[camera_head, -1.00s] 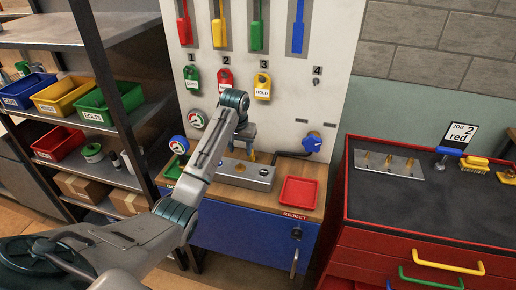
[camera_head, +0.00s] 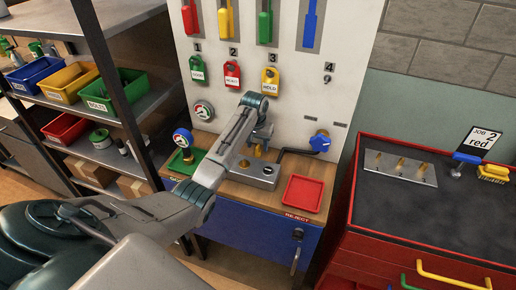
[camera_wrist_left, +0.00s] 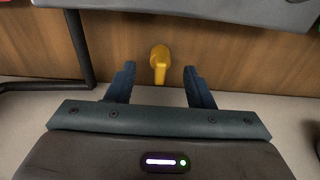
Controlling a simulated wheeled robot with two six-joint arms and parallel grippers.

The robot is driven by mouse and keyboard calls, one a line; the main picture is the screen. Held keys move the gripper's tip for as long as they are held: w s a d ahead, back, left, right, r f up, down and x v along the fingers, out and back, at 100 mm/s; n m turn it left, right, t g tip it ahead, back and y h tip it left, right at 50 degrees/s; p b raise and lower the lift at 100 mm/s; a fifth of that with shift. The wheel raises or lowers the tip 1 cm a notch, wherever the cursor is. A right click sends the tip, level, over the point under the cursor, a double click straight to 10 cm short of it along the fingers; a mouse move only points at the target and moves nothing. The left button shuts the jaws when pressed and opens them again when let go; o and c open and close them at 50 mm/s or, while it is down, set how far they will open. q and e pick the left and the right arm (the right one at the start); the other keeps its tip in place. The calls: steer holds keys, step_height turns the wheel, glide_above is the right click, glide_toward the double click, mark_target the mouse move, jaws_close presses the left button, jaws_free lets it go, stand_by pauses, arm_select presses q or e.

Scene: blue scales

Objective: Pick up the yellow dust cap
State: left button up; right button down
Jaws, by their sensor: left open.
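The yellow dust cap (camera_wrist_left: 160,60) shows in the left wrist view, ahead of my left gripper (camera_wrist_left: 159,82) and centred between its two blue fingers. The fingers are spread, with a clear gap to the cap on both sides, and hold nothing. In the head view my left gripper (camera_head: 261,140) is above the grey metal block (camera_head: 247,172) on the wooden bench. A small yellow part (camera_head: 258,150) shows just under it, mostly hidden by the gripper and arm. My right gripper is out of view.
A red reject tray (camera_head: 303,194) lies right of the block. A blue-handled valve (camera_head: 320,143) and its dark pipe are behind it. A gauge with a blue rim (camera_head: 182,138) stands left of my arm. A red tool cabinet (camera_head: 400,233) is at the right.

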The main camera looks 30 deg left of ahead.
arm_select(q)
step_height(320, 180, down, 2)
steer(key=shift+w+f, duration=0.1)
steer(key=shift+f, duration=0.35)
steer(key=shift+c, duration=0.7)
jaws_close()
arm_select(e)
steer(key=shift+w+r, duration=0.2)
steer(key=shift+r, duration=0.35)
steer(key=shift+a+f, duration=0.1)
